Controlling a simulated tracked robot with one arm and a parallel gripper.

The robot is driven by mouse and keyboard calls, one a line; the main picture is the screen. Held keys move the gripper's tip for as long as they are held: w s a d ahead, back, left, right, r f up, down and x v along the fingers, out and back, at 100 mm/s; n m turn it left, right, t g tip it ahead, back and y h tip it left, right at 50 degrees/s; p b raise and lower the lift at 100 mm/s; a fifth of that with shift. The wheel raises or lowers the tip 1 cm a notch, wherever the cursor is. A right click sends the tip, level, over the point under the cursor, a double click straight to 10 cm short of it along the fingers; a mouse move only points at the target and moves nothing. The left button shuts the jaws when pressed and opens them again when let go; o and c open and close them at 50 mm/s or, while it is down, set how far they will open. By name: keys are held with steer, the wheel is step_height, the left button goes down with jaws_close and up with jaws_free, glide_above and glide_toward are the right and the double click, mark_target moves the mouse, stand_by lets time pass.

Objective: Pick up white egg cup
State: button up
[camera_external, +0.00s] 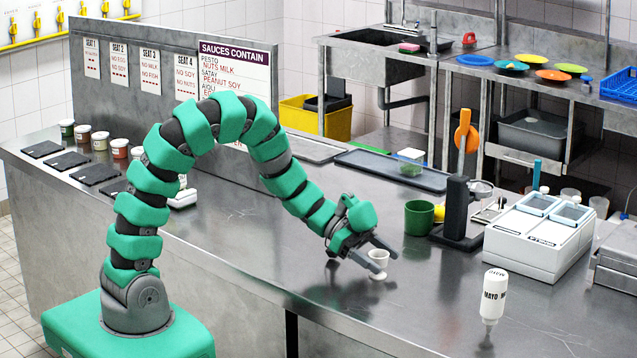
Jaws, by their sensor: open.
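The small white egg cup (378,261) stands upright on the steel counter, to the right of the middle of the picture. My gripper (383,257) is open, with its fingers low over the counter at the cup. One finger crosses in front of the cup's middle and the other reaches behind it, near the rim. The front finger hides part of the cup. I cannot tell whether either finger touches it.
A green mug (419,218) stands behind the cup, beside a black stand with an orange handle (466,131). A white two-lid machine (540,237) stands to the right. An inverted mayo bottle (493,299) is nearer the front.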

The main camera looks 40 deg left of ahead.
steer(key=c, duration=1.1)
steer(key=shift+o, duration=0.2)
steer(key=shift+r, duration=0.1)
steer(key=shift+r, duration=0.85)
step_height(320, 180, up, 2)
steer(key=shift+r+p, duration=0.1)
steer(key=shift+p, duration=0.4)
steer(key=s+a, duration=0.2)
steer(key=s, duration=0.1)
steer(key=s+a, duration=0.2)
steer(key=s, duration=0.1)
steer(key=s+a, duration=0.2)
steer(key=s, duration=0.1)
steer(key=shift+a+r+b, duration=0.15)
steer(key=shift+r+b, duration=0.1)
steer(key=shift+b, duration=0.05)
steer(key=s+a+b, duration=0.1)
steer(key=s+b, duration=0.1)
steer(key=b, duration=0.3)
steer(key=shift+s+a, duration=0.2)
steer(key=shift+a, duration=0.2)
steer(key=shift+s+a+r+b, duration=0.1)
steer(key=shift+s+a+b, duration=0.3)
steer(key=shift+b, duration=0.45)
steer(key=shift+s+a+r+b, duration=0.15)
steer(key=shift+s+b, duration=0.3)
steer(key=shift+b, duration=0.35)
